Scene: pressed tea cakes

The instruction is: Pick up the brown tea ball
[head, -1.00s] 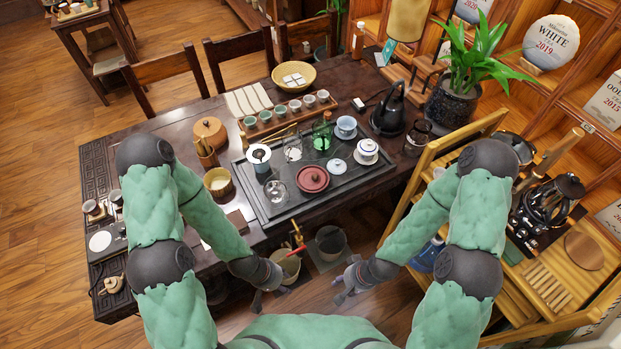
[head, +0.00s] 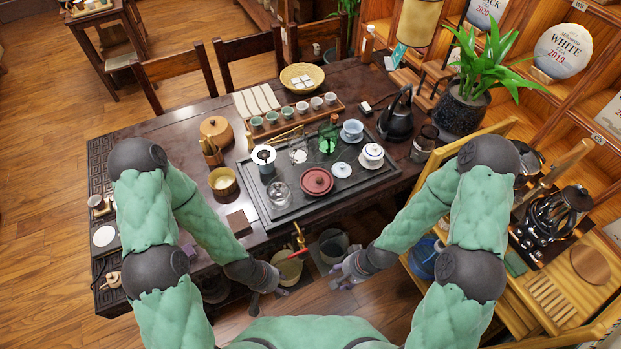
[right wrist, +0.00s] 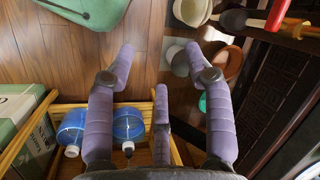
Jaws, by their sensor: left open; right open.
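I cannot make out a brown tea ball for certain in either view. The dark wooden tea table (head: 165,133) stands in front of me in the head view. My left gripper (head: 270,294) is low at the table's near edge, open and empty. My right gripper (head: 338,280) is low to the right of it, also apart from the table top.
A black tea tray (head: 300,210) holds a red-brown pot (head: 317,181) and cups. A round wooden jar (head: 216,131), a woven basket (head: 301,88) and a black kettle (head: 396,118) stand around it. A wooden shelf cart (head: 545,295) is at right, bins (head: 333,243) below the table.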

